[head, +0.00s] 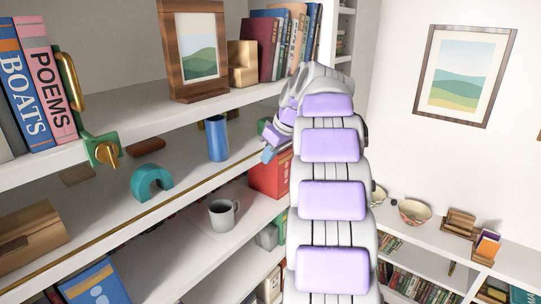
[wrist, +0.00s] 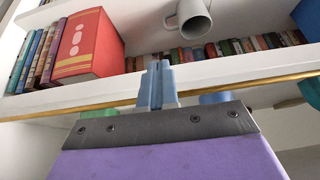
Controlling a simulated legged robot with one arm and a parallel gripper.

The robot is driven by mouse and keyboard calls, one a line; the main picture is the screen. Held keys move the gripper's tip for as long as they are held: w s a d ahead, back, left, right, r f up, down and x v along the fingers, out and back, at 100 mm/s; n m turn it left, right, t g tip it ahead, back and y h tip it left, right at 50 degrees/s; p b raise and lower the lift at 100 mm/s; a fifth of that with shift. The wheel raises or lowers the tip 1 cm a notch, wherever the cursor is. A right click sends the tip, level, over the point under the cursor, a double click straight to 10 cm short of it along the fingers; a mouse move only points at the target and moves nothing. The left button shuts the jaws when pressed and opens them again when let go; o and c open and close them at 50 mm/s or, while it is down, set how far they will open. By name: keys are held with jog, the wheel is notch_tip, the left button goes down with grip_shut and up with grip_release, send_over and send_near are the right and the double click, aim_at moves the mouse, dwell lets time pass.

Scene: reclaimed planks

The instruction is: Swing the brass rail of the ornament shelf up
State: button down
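The brass rail (head: 205,187) runs along the front edge of the shelf board that bears the blue tumbler and the teal arch. In the wrist view the rail (wrist: 250,83) crosses the picture, passing by my fingers. My gripper (head: 268,151) is at the right part of this rail, partly hidden by my arm. In the wrist view my gripper (wrist: 157,80) has its blue-grey fingers close together with nothing seen between them. The fingers overlap the rail in the picture; I cannot tell whether they touch it. The rail's right end is hidden in the head view.
A blue tumbler (head: 216,138) and a teal arch (head: 151,182) stand behind the rail. A framed picture (head: 196,55) and books stand above. A green clamp (head: 101,150) sits on the upper edge.

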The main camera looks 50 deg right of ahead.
jog(key=shift+s+a+b, duration=1.55)
jog(key=shift+s+a, duration=0.45)
jog(key=shift+s, duration=0.2)
jog(key=s+a+f+m+g+y+b, duration=0.15)
jog(key=a+f+b, duration=0.25)
jog(key=a+f, duration=0.6)
jog(key=s+a+f+n+g+b, duration=0.15)
jog(key=a+f+b, duration=0.35)
jog(key=a, duration=0.8)
jog(key=s+a+f+m+g+b, duration=0.1)
jog(key=s+a+f+g+b, duration=0.2)
jog(key=s+a+f, duration=0.9)
jog(key=s+a+f+g+h+b, duration=0.1)
jog(key=s+f+h+b, duration=0.1)
jog(key=s+f, duration=0.9)
jog(key=shift+s+a+g+b, duration=0.15)
jog(key=shift+a+g+b, duration=0.15)
jog(key=shift+b, duration=0.6)
